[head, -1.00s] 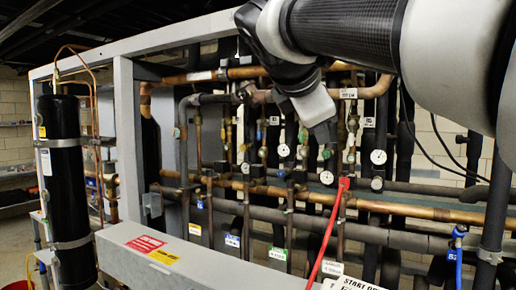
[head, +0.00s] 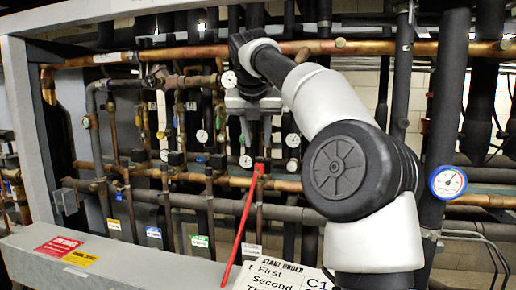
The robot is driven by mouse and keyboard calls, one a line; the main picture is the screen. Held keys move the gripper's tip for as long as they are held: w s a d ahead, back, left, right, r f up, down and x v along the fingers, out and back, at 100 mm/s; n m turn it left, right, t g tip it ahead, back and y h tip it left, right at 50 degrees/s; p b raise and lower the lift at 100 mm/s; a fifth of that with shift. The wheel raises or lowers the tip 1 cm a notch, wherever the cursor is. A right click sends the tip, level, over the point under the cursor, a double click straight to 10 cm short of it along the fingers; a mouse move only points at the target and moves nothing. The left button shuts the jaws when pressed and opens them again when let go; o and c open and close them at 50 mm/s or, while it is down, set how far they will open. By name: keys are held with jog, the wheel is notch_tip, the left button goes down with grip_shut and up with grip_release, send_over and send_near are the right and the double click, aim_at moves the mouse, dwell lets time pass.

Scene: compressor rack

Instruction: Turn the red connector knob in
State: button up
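The red connector knob (head: 259,168) is a small red fitting on a vertical copper line in the middle of the head view. A red hose (head: 240,225) runs down and left from it. My gripper (head: 256,138) points down above the knob, with a visible gap between them in the picture. Its two fingers look spread with nothing between them, though dark pipes behind blur their outline. How far the gripper is from the knob in depth is hard to tell.
Copper pipes (head: 200,178) and dark insulated pipes cross close behind. Several small gauges (head: 292,140) sit around the gripper. A blue-rimmed gauge (head: 448,182) is at the right. A grey beam (head: 130,262) and a START ORDER sign (head: 280,275) stand in front.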

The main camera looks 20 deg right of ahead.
aim_at(260, 158)
jog(key=x, duration=0.6)
jog(key=shift+w+d+f, duration=0.15)
jog(key=shift+d+f, duration=0.05)
jog(key=shift+f, duration=0.15)
jog(key=n+y, duration=0.1)
jog(key=n, duration=0.2)
jog(key=shift+d+r+t+y, duration=0.2)
jog(key=shift+t+y, duration=0.1)
jog(key=shift+y, duration=0.1)
jog(key=shift+n+y, duration=0.4)
jog(key=shift+n, duration=0.3)
jog(key=shift+a, duration=0.1)
grip_shut()
